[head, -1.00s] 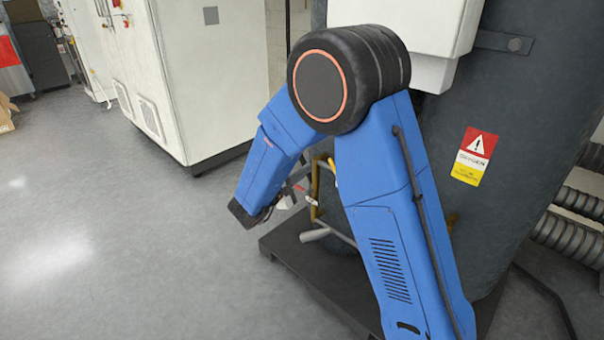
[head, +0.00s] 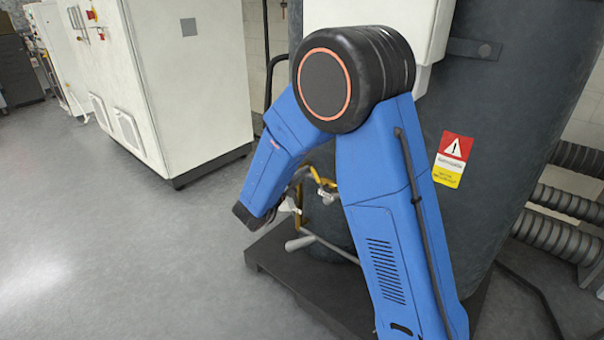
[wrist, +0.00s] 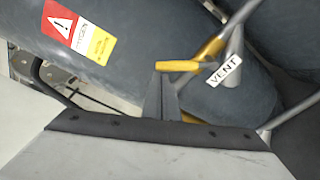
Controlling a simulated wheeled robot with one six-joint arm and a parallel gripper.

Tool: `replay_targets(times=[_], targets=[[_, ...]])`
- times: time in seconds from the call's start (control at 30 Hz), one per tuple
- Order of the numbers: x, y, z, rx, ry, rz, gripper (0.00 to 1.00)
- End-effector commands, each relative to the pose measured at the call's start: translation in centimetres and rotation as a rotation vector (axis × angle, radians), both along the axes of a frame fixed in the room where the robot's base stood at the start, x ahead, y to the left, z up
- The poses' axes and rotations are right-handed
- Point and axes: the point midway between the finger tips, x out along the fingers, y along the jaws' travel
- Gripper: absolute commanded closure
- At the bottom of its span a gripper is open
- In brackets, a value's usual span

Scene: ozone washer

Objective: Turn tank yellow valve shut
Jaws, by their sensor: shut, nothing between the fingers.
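The yellow valve handle (wrist: 178,66) shows in the wrist view as a short bar lying roughly crosswise, just past the tips of my gripper (wrist: 161,76). My gripper is shut and its fingers are empty. I cannot tell whether the tips touch the handle. A white tag reading VENT (wrist: 224,70) hangs on the pipework to the right of the handle. The dark grey tank (head: 510,110) fills the right of the head view; its yellow parts (head: 322,180) show partly beside my blue arm, which hides much of the valve area.
A red, white and yellow warning label (head: 453,160) is on the tank. The tank stands on a dark base plate (head: 275,262). Grey pipes cross near the valve. A white cabinet (head: 195,75) stands at left. Ribbed hoses (head: 555,233) lie at right. The floor at left is clear.

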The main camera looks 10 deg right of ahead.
Motion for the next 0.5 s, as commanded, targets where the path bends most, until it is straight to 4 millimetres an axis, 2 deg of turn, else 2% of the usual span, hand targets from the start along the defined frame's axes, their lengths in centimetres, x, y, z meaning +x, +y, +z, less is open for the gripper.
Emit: replay_targets(times=[0.5], targets=[[-0.18, -0.13, 0.37, 0.035, -0.048, 0.000, 1.00]])
